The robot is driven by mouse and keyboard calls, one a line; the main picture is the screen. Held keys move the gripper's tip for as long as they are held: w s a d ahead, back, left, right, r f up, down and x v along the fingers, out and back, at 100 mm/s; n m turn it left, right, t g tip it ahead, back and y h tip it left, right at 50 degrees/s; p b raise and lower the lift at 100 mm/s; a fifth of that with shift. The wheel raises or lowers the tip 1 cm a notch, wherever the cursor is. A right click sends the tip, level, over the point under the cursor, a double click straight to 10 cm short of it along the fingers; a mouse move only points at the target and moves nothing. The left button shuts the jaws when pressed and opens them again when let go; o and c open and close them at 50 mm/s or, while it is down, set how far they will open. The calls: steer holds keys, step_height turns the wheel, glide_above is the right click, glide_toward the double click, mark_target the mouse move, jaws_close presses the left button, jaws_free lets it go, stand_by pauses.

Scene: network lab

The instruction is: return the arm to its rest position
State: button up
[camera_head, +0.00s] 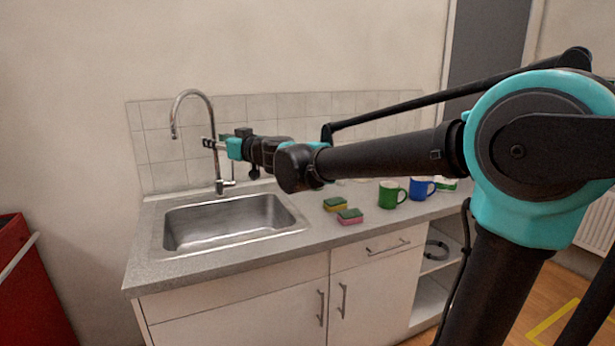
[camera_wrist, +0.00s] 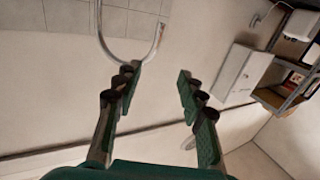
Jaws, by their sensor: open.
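My arm stretches from the right across the counter toward the sink in the head view. My gripper (camera_head: 212,144) is at its far end, above the back of the sink and close to the faucet (camera_head: 213,130). Whether it touches the faucet cannot be told. In the wrist view my gripper (camera_wrist: 160,85) shows two fingers well apart with nothing between them. The curved faucet spout also shows there (camera_wrist: 128,62), just beyond the left finger.
The steel sink (camera_head: 232,222) is set in a grey counter (camera_head: 262,255). Two sponges (camera_head: 349,216), a green mug (camera_head: 390,195) and a blue mug (camera_head: 421,188) stand to the right, below my arm. A red object (camera_head: 28,285) stands at the far left. A tiled wall (camera_head: 160,150) is behind.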

steer(key=s+d+f+m+g+h, duration=0.15)
steer(key=s+d+f, duration=0.25)
steer(key=d+f, duration=0.55)
steer(key=s+d+f+m+g+h, duration=0.1)
steer(key=s+d+f+g+h, duration=0.15)
steer(key=d+f, duration=0.65)
steer(key=s+d+f+m+g+h, duration=0.1)
steer(key=s+d+f+h, duration=0.3)
steer(key=d+f, duration=0.55)
steer(key=s+d+f+m+g+h, duration=0.2)
steer(key=s+d+f+m+h, duration=0.3)
steer(key=s+d+f, duration=0.9)
steer(key=shift+d+f+m+h, duration=0.2)
steer(key=shift+d+m+h, duration=0.2)
steer(key=shift+d+m, duration=0.5)
steer(key=shift+d, duration=0.15)
steer(key=shift+c, duration=0.2)
